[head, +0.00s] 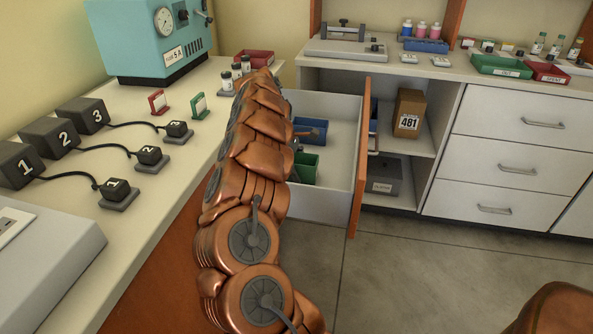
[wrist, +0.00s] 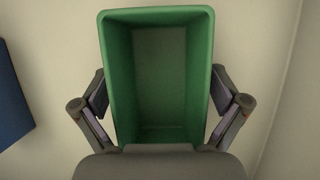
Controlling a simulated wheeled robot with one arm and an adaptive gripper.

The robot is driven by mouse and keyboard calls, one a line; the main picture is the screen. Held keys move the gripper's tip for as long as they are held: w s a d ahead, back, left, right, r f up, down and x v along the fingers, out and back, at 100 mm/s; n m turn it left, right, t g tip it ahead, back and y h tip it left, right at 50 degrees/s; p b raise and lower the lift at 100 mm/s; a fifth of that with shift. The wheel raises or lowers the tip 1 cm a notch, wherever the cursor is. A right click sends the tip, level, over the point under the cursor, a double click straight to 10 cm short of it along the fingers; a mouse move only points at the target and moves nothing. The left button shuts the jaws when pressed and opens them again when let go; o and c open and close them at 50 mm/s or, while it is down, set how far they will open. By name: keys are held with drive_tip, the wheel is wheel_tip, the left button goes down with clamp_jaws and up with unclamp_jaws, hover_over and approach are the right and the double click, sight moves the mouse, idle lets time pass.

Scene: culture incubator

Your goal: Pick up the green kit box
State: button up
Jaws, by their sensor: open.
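The green kit box (head: 306,168) is an open-topped, empty box in the pulled-out drawer. My arm hides part of it in the head view. In the wrist view the green kit box (wrist: 207,60) fills the middle, seen from above. My gripper (wrist: 165,108) is open, with one finger on the left and one on the right of the box. Whether the fingers touch its walls I cannot tell. In the head view my arm covers most of the gripper.
A blue box (head: 310,130) lies in the same drawer (head: 338,165), and its edge shows at left in the wrist view (wrist: 10,100). The drawer's walls stand close around. An open cabinet with a brown carton (head: 409,112) and a grey box (head: 384,176) is to the right.

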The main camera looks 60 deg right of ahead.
drive_tip(key=shift+f, duration=0.25)
idle(0.6)
drive_tip(key=c, duration=1)
